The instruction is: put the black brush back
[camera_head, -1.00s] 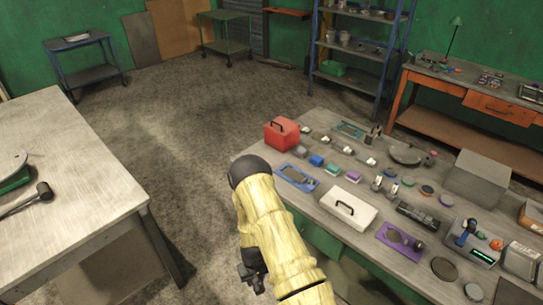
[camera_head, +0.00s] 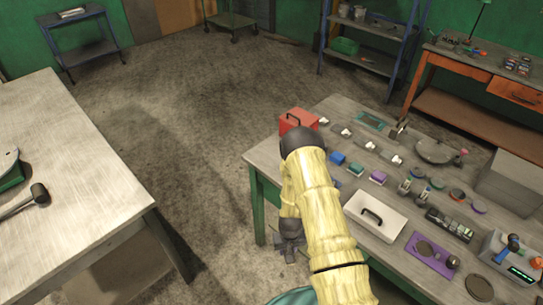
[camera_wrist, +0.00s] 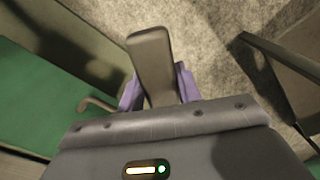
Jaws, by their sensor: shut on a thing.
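My gripper (camera_wrist: 158,88) has purple fingers, shut on a dark, elongated, blunt-ended thing that appears to be the black brush (camera_wrist: 150,55). It sticks out past the fingertips in the wrist view. Its bristles cannot be made out there. In the head view my gripper (camera_head: 290,246) hangs low beside the left end of the grey workbench (camera_head: 262,160), out over the floor. What it holds is too small and dark to tell there. My yellow-sleeved arm hides part of the bench's near left side.
The bench carries a red toolbox (camera_head: 297,121), a white box (camera_head: 376,214), a purple tray (camera_head: 428,262) and several small items. A second table (camera_head: 85,195) with a hammer (camera_head: 27,199) stands left. Open concrete floor lies between them. The wrist view shows a green panel (camera_wrist: 35,105) close by.

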